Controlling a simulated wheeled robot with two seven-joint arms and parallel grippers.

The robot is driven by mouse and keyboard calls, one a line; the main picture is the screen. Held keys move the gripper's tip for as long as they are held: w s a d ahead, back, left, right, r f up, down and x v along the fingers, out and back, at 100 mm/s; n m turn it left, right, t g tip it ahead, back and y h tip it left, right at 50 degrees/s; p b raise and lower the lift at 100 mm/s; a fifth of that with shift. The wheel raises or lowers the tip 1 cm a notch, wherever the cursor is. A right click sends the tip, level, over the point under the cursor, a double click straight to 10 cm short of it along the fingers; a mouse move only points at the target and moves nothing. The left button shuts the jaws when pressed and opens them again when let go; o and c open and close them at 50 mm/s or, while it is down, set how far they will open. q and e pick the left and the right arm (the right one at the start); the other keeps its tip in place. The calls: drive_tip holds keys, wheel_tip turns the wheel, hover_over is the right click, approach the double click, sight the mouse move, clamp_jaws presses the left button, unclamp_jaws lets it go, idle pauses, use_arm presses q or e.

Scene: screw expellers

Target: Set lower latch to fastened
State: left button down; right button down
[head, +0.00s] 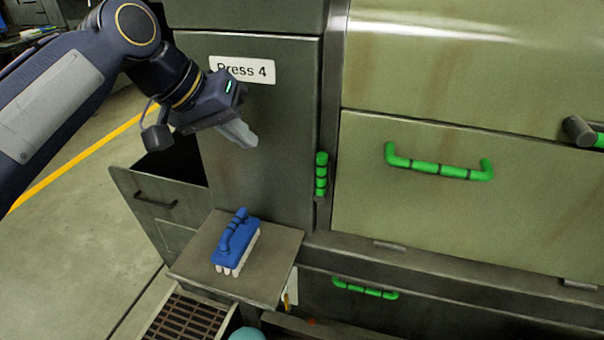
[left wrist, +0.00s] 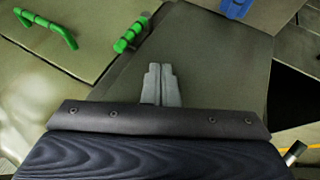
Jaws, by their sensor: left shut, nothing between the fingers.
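A green latch handle with dark bands (head: 321,174) stands upright on the post between the cabinet with the "Press 4" label and the light green panel. It also shows in the left wrist view (left wrist: 130,36). I cannot tell from its look whether it is fastened. My left gripper (head: 243,135) is shut and empty, in front of the cabinet face, up and left of the latch and apart from it. Its closed fingers also show in the left wrist view (left wrist: 161,84). My right gripper is not in view.
A blue brush (head: 236,241) lies on a small shelf (head: 262,291) below the gripper. A light green panel (head: 450,215) with a green handle (head: 438,168) is at right. A lower green handle (head: 365,289) is below. An open drawer or door (head: 160,207) juts out at left.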

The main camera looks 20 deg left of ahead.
sight(323, 172)
use_arm(q)
drive_tip(key=shift+w+r, duration=0.2)
drive_tip(key=shift+r, duration=0.05)
drive_tip(key=w+d+f, duration=0.5)
drive_tip(key=d+f, duration=0.3)
drive_tip(key=shift+p, duration=0.35)
idle(0.4)
drive_tip(key=shift+d+r+y+p, duration=0.15)
drive_tip(key=shift+d+y+p, duration=0.15)
drive_tip(key=shift+p, duration=0.25)
